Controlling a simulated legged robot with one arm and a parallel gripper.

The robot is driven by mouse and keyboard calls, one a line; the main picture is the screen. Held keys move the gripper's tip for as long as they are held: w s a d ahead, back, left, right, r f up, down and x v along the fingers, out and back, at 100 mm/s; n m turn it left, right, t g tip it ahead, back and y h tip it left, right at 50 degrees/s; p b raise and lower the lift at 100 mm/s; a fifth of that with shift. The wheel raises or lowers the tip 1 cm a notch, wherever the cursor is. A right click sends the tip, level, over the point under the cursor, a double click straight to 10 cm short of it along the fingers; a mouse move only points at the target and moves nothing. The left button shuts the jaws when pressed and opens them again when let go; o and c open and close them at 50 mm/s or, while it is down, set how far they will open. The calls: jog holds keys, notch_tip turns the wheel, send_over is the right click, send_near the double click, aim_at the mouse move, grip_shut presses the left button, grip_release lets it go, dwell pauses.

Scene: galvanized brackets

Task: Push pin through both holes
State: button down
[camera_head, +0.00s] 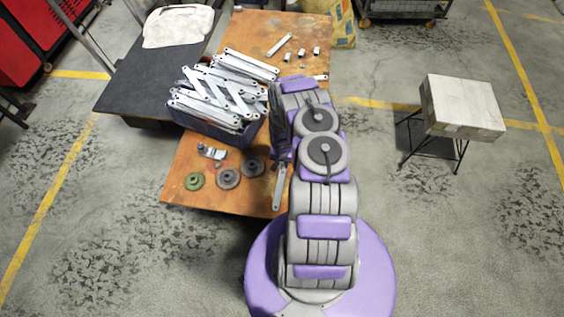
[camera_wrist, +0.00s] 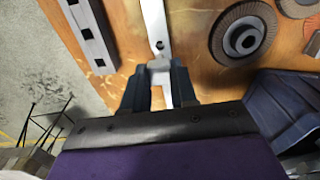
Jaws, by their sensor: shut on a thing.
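In the wrist view my gripper (camera_wrist: 160,72) is shut on a small silver-grey piece (camera_wrist: 158,65). I cannot tell whether it is the pin. A long pale metal strip (camera_wrist: 155,18) with a round hole lies just beyond and below the fingertips. I cannot tell whether the held piece touches it. The strip also shows in the head view (camera_head: 279,187) near the table's front edge. A second hole is not clearly visible. In the head view my arm hides most of the gripper.
A blue crate (camera_head: 203,137) full of brackets stands on the wooden table (camera_head: 236,203); it is close by in the wrist view (camera_wrist: 290,108). Grey discs (camera_head: 228,178) and a green one (camera_head: 194,180) lie in front. A bar with square holes (camera_wrist: 88,32) lies beside the strip.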

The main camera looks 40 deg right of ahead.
jog(key=b, duration=0.4)
send_over(282, 171)
jog(key=s, duration=0.1)
jog(key=shift+a+f, duration=0.2)
jog(key=shift+f, duration=0.85)
jog(key=shift+a+f, duration=0.15)
jog(key=shift+f, duration=0.9)
jog(key=shift+a, duration=0.1)
jog(key=shift+f+b, duration=1.05)
jog(key=shift+f, duration=0.55)
jog(key=c, duration=0.8)
grip_release()
jog(key=shift+r, duration=0.1)
notch_tip(282, 171, up, 17)
jog(key=p, duration=0.5)
jog(key=shift+p, duration=0.3)
